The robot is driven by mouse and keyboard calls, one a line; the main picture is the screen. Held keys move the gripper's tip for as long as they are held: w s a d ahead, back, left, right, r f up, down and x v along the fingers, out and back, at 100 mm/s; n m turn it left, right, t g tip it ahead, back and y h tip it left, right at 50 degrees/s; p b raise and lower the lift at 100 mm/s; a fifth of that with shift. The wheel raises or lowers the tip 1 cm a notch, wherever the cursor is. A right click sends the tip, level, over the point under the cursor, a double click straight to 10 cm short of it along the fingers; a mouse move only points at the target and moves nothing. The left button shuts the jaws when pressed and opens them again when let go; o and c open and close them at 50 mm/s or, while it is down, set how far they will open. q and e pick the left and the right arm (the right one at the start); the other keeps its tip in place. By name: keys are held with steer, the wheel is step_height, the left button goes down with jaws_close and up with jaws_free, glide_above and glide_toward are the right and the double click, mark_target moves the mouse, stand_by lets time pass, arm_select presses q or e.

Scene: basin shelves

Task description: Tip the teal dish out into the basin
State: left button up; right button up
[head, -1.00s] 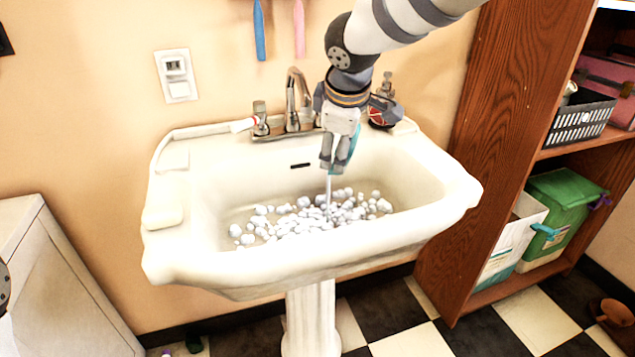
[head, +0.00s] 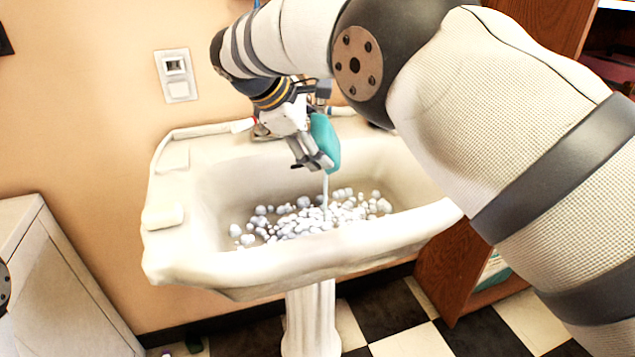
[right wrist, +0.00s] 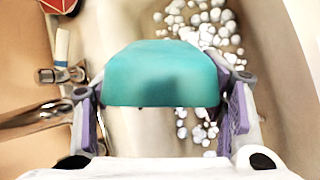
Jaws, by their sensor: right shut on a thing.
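The teal dish (head: 326,143) is held steeply tilted above the basin (head: 225,268). My right gripper (head: 318,163) is shut on it. In the right wrist view the dish (right wrist: 162,75) spans between the two fingers, and its inside is hidden. A thin pale stream (head: 326,190) falls from the dish into the basin. Several whitish lumps (head: 305,222) lie on the basin floor, and they also show in the right wrist view (right wrist: 205,25). My left gripper is not in view.
A tap (right wrist: 35,115) stands at the basin's back edge, mostly hidden by my arm in the head view. A wooden shelf (head: 440,270) stands to the right, largely covered by my right arm. A white cabinet (head: 60,285) is at the lower left.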

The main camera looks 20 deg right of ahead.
stand_by(0.4)
steer(key=shift+s+d+r+m+t+y, duration=0.25)
steer(key=shift+d+t+y, duration=0.2)
steer(key=shift+y, duration=0.25)
steer(key=y, duration=0.1)
steer(key=d+m+t+y, duration=0.1)
steer(key=shift+s+f+y, duration=0.1)
steer(key=shift+s+y, duration=0.2)
steer(key=s+d+f+m+t+y, duration=0.2)
steer(key=s+d+m+t+y, duration=0.3)
steer(key=d+t+y, duration=0.4)
steer(key=shift+s+d+y, duration=0.45)
steer(key=shift+d+y, duration=0.85)
steer(key=shift+f, duration=0.15)
